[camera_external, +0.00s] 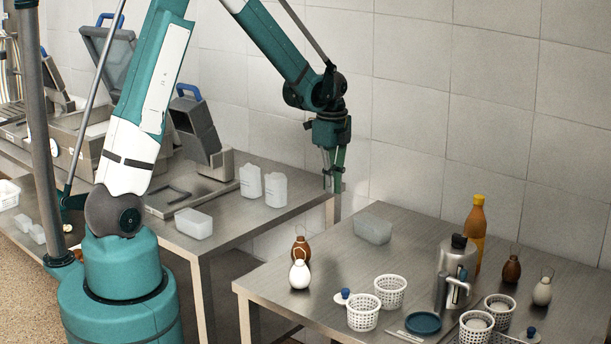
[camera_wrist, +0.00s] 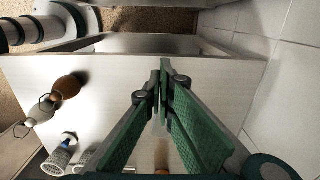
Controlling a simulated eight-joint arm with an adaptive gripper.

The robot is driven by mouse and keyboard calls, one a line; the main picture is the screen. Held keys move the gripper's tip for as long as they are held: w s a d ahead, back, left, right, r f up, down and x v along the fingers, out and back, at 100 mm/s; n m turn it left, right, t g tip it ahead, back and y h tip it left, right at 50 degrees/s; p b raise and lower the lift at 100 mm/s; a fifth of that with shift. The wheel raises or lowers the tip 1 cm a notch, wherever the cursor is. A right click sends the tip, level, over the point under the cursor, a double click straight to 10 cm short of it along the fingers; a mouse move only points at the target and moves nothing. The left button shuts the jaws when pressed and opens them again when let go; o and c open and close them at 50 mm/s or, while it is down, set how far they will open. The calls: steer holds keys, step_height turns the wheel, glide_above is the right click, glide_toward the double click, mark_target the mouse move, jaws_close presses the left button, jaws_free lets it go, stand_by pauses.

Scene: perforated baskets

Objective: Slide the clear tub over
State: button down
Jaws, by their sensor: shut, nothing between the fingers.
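A clear, greyish tub (camera_external: 373,230) stands on the right metal table (camera_external: 330,255) near its back edge, by the wall. A second pale translucent tub (camera_external: 193,224) stands on the left table's front edge. My gripper (camera_external: 333,188) points down, above and to the left of the tub on the right table, apart from it. In the wrist view my gripper's green fingers (camera_wrist: 161,85) meet with nothing between them.
A brown flask (camera_external: 301,248) and a white flask (camera_external: 299,274) stand left of centre on the right table. White perforated baskets (camera_external: 390,292), a steel jug (camera_external: 456,270) and an orange bottle (camera_external: 475,235) stand further right. The tiled wall closes the back.

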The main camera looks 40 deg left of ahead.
steer(key=shift+f, duration=0.25)
stand_by(0.3)
step_height(320, 180, down, 10)
steer(key=shift+r, duration=0.2)
steer(key=d, duration=0.2)
steer(key=shift+d, duration=1)
steer(key=d+b, duration=0.5)
steer(key=d, duration=1.5)
steer(key=shift+d, duration=0.2)
steer(key=shift+a, duration=0.15)
